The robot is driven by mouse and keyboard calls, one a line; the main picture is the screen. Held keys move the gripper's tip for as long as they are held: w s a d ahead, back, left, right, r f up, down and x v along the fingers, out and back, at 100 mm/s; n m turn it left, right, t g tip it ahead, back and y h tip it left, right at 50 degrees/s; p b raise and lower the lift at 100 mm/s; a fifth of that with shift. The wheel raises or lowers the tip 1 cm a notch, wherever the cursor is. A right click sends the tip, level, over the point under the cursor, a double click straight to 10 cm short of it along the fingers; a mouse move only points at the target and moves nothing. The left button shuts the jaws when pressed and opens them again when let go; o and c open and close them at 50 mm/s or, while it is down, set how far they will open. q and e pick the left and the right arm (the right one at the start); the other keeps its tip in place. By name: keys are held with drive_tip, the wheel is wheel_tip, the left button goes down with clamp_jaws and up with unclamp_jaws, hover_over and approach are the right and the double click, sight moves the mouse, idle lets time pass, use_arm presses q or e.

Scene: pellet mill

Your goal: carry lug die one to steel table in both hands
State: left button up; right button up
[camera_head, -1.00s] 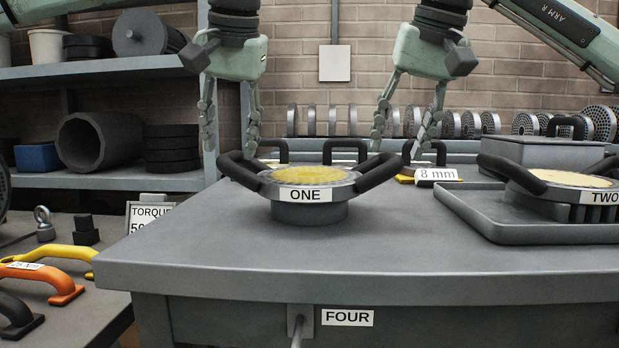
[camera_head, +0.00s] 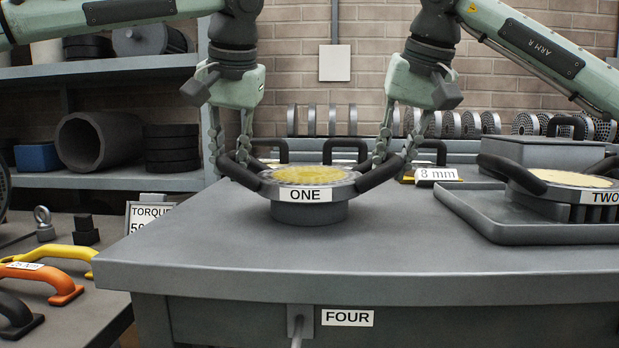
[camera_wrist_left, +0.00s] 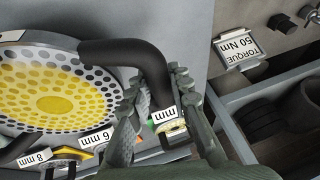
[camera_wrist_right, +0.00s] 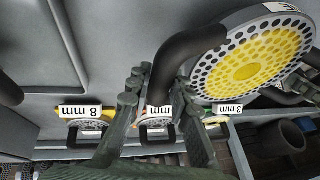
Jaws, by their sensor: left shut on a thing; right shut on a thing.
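Lug die one (camera_head: 308,213) sits upright on the grey table top, its ONE label facing me and yellow material in its holed face. Its two dark curved lug handles stick out left and right. My left gripper (camera_head: 232,158) is shut on the left lug handle (camera_head: 240,175); the left wrist view shows its fingers on either side of that handle (camera_wrist_left: 125,52). My right gripper (camera_head: 392,160) is shut on the right lug handle (camera_head: 380,174); the right wrist view shows that handle (camera_wrist_right: 183,62) between its fingers. Which table is the steel table, I cannot tell.
The table (camera_head: 210,255) bears a FOUR label. A tray (camera_head: 480,225) with die TWO (camera_head: 570,181) stands at right. Behind die one are more dark handles and an 8 mm tag (camera_head: 436,174). A lower bench at left holds coloured handles (camera_head: 50,282). Table space in front is clear.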

use_arm(q)
clamp_jaws()
use_arm(e)
clamp_jaws()
use_arm(q)
drive_tip(key=shift+r, duration=0.3)
use_arm(e)
drive_tip(key=shift+r, duration=0.3)
use_arm(q)
drive_tip(key=shift+w, duration=0.1)
use_arm(e)
drive_tip(key=shift+w, duration=0.1)
